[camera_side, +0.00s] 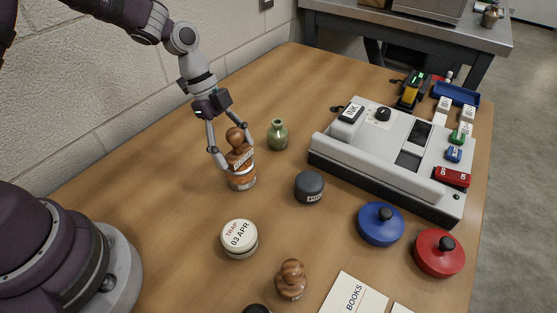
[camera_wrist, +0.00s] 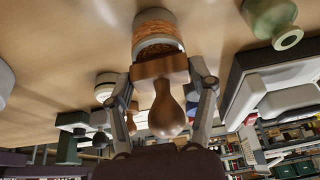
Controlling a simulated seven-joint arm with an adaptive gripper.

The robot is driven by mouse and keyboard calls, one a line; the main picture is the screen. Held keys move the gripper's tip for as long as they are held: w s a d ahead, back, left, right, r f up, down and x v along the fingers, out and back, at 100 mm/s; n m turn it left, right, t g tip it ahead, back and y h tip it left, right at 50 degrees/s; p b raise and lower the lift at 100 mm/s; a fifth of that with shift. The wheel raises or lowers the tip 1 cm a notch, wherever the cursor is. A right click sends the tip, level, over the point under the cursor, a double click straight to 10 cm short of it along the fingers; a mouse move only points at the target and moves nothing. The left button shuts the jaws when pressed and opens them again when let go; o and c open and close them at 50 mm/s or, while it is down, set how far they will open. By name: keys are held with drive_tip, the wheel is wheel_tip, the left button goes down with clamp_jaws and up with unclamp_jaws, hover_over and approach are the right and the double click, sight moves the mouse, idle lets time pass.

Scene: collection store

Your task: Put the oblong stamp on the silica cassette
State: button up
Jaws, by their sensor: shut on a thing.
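The oblong stamp (camera_side: 238,138), with a brown wooden knob and a labelled block base, is upright between the fingers of my gripper (camera_side: 238,156). The silica cassette (camera_side: 242,182) is a short round can with an orange-brown band, standing on the table directly under the stamp. In the wrist view my gripper (camera_wrist: 167,78) is shut on the stamp's block (camera_wrist: 160,68), with the knob (camera_wrist: 166,112) towards me. The cassette (camera_wrist: 158,28) shows just beyond the block. I cannot tell whether stamp and cassette touch; the block hides that boundary.
A green vase (camera_side: 278,136) stands behind right, and a dark round tin (camera_side: 309,188) to the right. A white TRAP tin (camera_side: 239,238) and another wooden stamp (camera_side: 291,281) are in front. A grey-white machine (camera_side: 390,150), blue disc (camera_side: 380,226) and red disc (camera_side: 439,255) fill the right.

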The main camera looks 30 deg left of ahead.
drive_tip(key=o, duration=1.1)
drive_tip(key=shift+f, duration=0.1)
drive_tip(key=shift+o, duration=0.2)
drive_tip(key=v, duration=1.1)
drive_tip(key=s+r+n+t+y, duration=0.2)
drive_tip(key=s+n, duration=0.4)
drive_tip(key=n, duration=0.3)
drive_tip(key=s+r+n+t+y, duration=0.2)
drive_tip(key=s+n, duration=0.4)
drive_tip(key=n, duration=0.3)
drive_tip(key=shift+s+a+r+t+y, duration=0.3)
drive_tip(key=shift+a+r+t, duration=0.15)
drive_tip(key=shift+r+t, duration=0.3)
drive_tip(key=shift+f, duration=0.1)
